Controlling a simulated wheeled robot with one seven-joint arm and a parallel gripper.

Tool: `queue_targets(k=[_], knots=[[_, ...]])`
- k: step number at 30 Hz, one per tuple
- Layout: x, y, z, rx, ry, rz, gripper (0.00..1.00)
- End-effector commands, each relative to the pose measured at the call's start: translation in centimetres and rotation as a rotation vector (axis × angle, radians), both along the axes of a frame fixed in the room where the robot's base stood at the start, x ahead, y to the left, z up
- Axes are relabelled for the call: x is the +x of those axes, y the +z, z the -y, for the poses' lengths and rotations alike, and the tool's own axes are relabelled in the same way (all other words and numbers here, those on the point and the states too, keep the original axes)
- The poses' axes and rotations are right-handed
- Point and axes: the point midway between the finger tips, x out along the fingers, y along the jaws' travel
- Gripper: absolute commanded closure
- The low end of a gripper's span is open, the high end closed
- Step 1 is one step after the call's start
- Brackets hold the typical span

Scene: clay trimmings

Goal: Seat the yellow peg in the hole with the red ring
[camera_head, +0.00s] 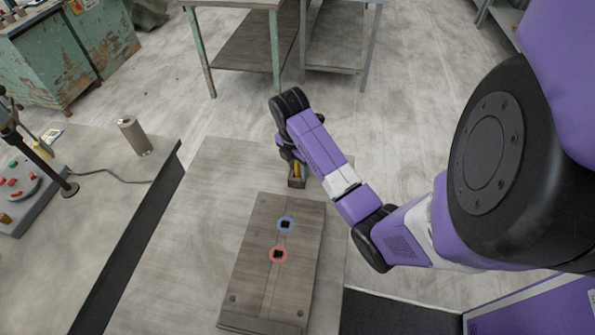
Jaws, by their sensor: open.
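The yellow peg (296,169) stands in or just behind a small wooden holder (297,182) at the far end of the table. It looks upright, and its upper part is partly hidden by my arm. My gripper (291,158) is at the peg, its fingers dark, small and mostly hidden by the wrist; it is open. I cannot tell whether the fingers touch the peg. The wooden board (262,290) lies nearer, with a square hole in a red ring (278,255) and another in a blue ring (285,224) behind it. Both holes look dark and empty.
A grey bench (95,215) stands on the left with a metal cylinder (134,136), a cable and a control box (25,195) with coloured buttons. The pale tabletop (190,235) left of the board is clear. My arm crosses above the table's right side.

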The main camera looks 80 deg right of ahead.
Motion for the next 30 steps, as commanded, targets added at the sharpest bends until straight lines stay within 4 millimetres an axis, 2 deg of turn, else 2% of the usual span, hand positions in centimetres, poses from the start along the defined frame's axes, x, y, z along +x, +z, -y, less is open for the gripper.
queue_targets(k=[7,13,24,30], knots=[[0.0,-0.1,0.0,0.000,0.000,0.000,0.61],[0.0,-0.1,0.0,0.000,0.000,0.000,1.00],[0.0,0.0,0.0,-0.001,0.000,0.000,1.00],[0.4,0.9,-0.1,-0.001,0.000,0.000,1.00]])
